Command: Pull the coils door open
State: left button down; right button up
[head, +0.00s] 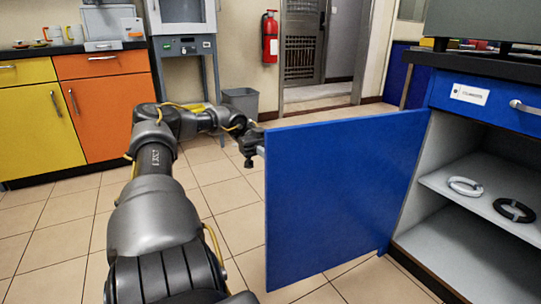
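The blue coils door (340,195) stands swung wide open from the cabinet on the right, its inner face toward me. Inside the cabinet, a white ring-shaped coil (465,183) and a black one (514,210) lie on the grey shelf (455,200). My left gripper (250,147) is at the door's upper free edge, on the left. Part of it is hidden behind the door, so I cannot tell whether its fingers are shut or touching the door. The door's outer face and any handle on it are hidden. My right gripper is not in view.
A blue drawer (490,103) with a metal handle and a white label is above the open cabinet. Yellow (38,125) and orange (95,110) cabinets, a grey bin (240,101) and a red extinguisher (269,38) stand farther back. Tiled floor left of the door is free.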

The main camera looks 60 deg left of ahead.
pick_arm(q)
jog(key=c, duration=1.5)
grip_release()
jog(key=shift+w+r, duration=0.1)
jog(key=shift+w, duration=0.2)
jog(key=shift+c, duration=0.2)
jog(key=shift+d, duration=0.1)
